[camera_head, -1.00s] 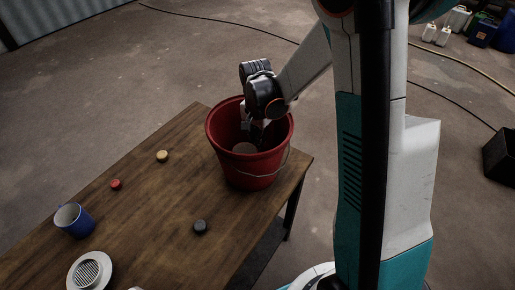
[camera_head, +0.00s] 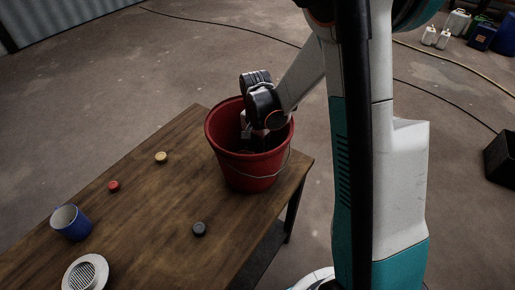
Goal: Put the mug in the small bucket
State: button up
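A blue mug (camera_head: 71,222) with a pale inside stands upright at the left of the wooden table. A red bucket (camera_head: 250,166) with a wire handle stands at the table's far right corner. My gripper (camera_head: 250,141) reaches down into the bucket's mouth, well away from the blue mug. Its fingertips are hidden in the shade of the bucket, so I cannot see whether it is open or shut, or whether it holds anything.
The wooden table (camera_head: 150,205) also bears a tan cap (camera_head: 161,157), a red cap (camera_head: 114,186), a dark cap (camera_head: 199,229) and a round white strainer (camera_head: 86,273). Table space between the mug and the bucket is mostly clear. Canisters and a black crate (camera_head: 501,158) are on the floor at the right.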

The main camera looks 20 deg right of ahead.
jog(key=shift+r, duration=0.15)
notch_tip(320, 180, up, 12)
jog(key=p, duration=0.5)
jog(key=s+a+r+n+t, duration=0.1)
jog(key=s+r+n+t, duration=0.2)
jog(key=s, duration=0.6)
jog(key=s+a+r+n+t, duration=0.2)
jog(key=s+r+n+t, duration=0.2)
jog(key=s+r+n, duration=0.4)
jog(key=shift+v, duration=1.6)
jog(key=shift+a, duration=0.15)
dwell(3.4)
